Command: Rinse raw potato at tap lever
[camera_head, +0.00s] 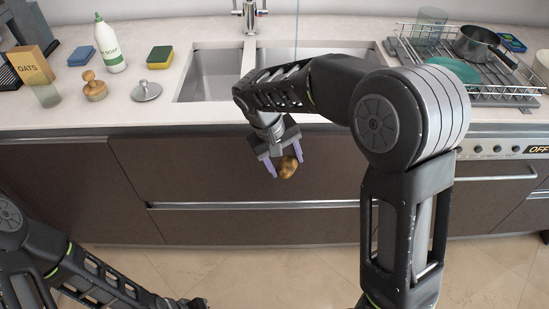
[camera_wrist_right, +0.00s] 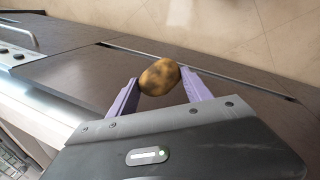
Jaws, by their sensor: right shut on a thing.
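The raw potato (camera_head: 288,167) is brown with dark patches. My right gripper (camera_head: 284,170) is shut on it and holds it in front of the cabinet fronts, below the counter edge. In the right wrist view the potato (camera_wrist_right: 159,77) sits between the two purple fingers of the right gripper (camera_wrist_right: 158,88). The tap (camera_head: 250,14) stands behind the sink at the top of the head view, its upper part cut off. My right arm hides part of the sink (camera_head: 212,74). My left arm is at the lower left; the jaws of my left gripper do not show clearly.
On the counter left of the sink are a yellow-green sponge (camera_head: 160,57), a soap bottle (camera_head: 109,45), a brush (camera_head: 95,88), a metal lid (camera_head: 146,91) and an oats box (camera_head: 31,66). A dish rack (camera_head: 470,97) with a pan (camera_head: 478,44) stands right. The floor (camera_head: 300,265) looks clear.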

